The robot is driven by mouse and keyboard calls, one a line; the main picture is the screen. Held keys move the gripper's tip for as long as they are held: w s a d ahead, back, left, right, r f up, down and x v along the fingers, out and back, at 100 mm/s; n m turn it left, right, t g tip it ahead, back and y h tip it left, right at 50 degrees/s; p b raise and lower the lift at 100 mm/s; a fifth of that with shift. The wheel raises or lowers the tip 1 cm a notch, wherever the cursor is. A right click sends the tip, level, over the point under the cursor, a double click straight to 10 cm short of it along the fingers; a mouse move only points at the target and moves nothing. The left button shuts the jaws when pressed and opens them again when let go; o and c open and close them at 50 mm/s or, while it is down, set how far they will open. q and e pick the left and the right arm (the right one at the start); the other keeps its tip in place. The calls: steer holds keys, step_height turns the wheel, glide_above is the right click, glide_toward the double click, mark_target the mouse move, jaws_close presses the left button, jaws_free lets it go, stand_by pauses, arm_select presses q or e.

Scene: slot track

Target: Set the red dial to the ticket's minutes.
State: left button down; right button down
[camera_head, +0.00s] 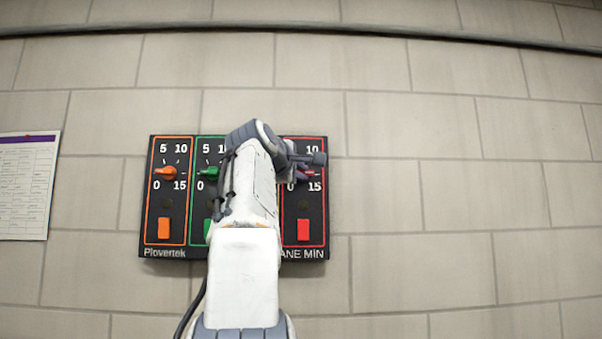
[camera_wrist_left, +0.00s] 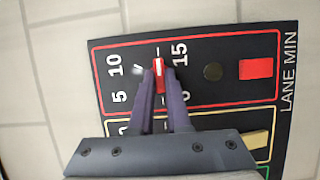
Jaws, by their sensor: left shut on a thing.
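The red dial (camera_head: 309,174) is on the right section of a black wall panel (camera_head: 335,200), partly hidden behind my left gripper (camera_head: 300,166). In the left wrist view the red dial (camera_wrist_left: 159,73) sits between the two dark fingertips of my left gripper (camera_wrist_left: 159,78), which is shut on it. Its long side lies along the fingers. The marks 0, 5, 10 and 15 surround it; I cannot tell which end is the pointer. No ticket is clearly identifiable. My right gripper is not in view.
An orange dial (camera_head: 165,173) and a green dial (camera_head: 209,172) share the panel. Below the red dial is a red button (camera_head: 303,229). A paper sheet with a purple header (camera_head: 25,185) hangs at the left, its print unreadable. The tiled wall at the right is bare.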

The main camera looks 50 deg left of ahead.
arm_select(q)
steer(key=shift+f, duration=0.1)
steer(key=c, duration=0.9)
jaws_free()
steer(key=b+v, duration=0.3)
steer(key=v, duration=0.7)
steer(key=shift+s+d, duration=0.1)
steer(key=shift+s, duration=0.1)
